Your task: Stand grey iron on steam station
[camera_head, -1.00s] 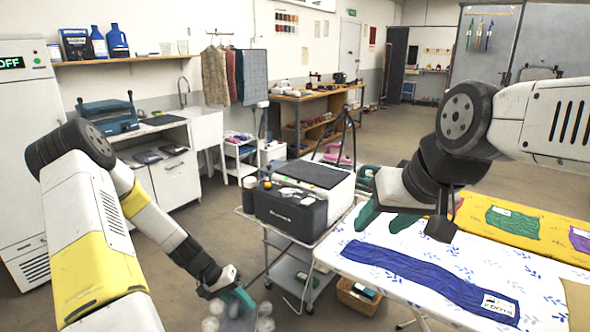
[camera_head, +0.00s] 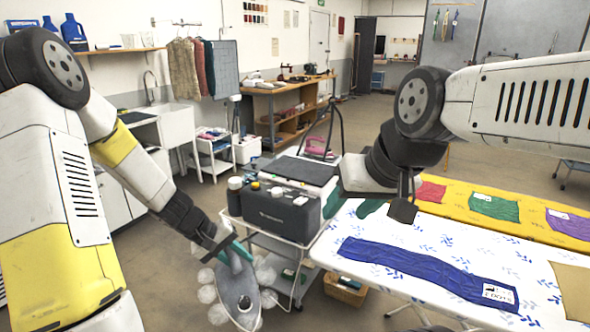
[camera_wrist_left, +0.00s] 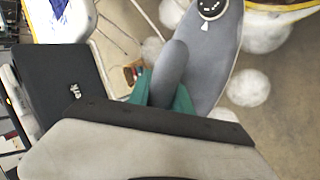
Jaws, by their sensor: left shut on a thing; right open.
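My left gripper (camera_head: 232,249) is shut on the grey iron (camera_head: 238,288) by its handle, held in the air left of the cart, nose hanging down. White steam puffs surround the iron. The wrist view shows green fingertips (camera_wrist_left: 163,95) around the grey handle, with the iron's body (camera_wrist_left: 213,55) beyond. The steam station (camera_head: 283,210) is a dark box with a white body on the trolley, right of and behind the iron; it shows at left in the wrist view (camera_wrist_left: 62,85).
The ironing board (camera_head: 420,240) carries a blue cloth (camera_head: 425,272) and stands right of the trolley (camera_head: 300,287). Bottles (camera_head: 235,184) crowd the station's left side. A pink iron (camera_head: 318,148) stands behind it. A basket (camera_head: 345,290) sits on the floor below.

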